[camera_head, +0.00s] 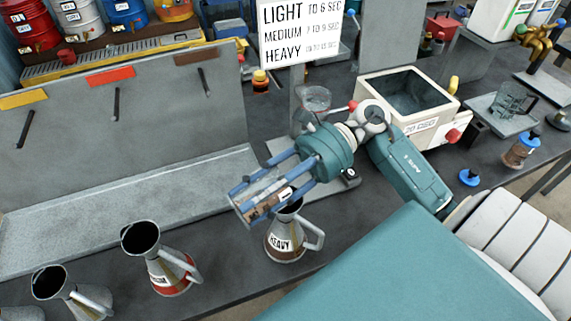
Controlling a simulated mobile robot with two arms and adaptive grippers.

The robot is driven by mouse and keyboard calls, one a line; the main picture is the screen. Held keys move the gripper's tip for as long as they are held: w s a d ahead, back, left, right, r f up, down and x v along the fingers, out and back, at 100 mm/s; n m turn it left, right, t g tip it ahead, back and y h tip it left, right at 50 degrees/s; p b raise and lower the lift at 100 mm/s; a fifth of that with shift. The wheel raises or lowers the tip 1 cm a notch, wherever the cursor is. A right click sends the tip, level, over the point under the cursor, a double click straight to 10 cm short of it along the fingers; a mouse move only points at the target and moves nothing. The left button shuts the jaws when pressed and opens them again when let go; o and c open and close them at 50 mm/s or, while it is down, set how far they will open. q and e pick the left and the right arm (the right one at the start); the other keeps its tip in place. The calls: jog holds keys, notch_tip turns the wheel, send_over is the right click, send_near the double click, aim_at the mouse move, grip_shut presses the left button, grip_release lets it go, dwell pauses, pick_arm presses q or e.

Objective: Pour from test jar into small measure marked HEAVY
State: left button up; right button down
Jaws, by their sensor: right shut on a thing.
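My right gripper (268,192) comes in from the right with its blue fingers pointing to the lower left. It is shut on the test jar (268,206), which shows brown and white between the fingers and is partly hidden by them. The jar lies tilted, close above the mouth of the small measure marked HEAVY (284,243). That measure is a metal jug with a white and brown band, standing upright on the bench, its handle to the right. The fingers hide part of its rim. I cannot tell whether liquid is flowing. My left gripper is out of view.
A measure with a red band (170,272) and another metal measure (72,295) stand to the left. A white open-topped box (425,124), a glass jug (513,100) and a small amber bottle (521,150) are to the right. A time sign (300,32) stands behind.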

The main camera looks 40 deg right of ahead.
jog(key=shift+d+r+y+b, duration=0.15)
jog(key=shift+r+y+b, duration=0.4)
jog(key=shift+b, duration=0.95)
jog(key=shift+d+r+y+b, duration=0.15)
jog(key=shift+y+b, duration=0.6)
jog(key=shift+b, duration=0.65)
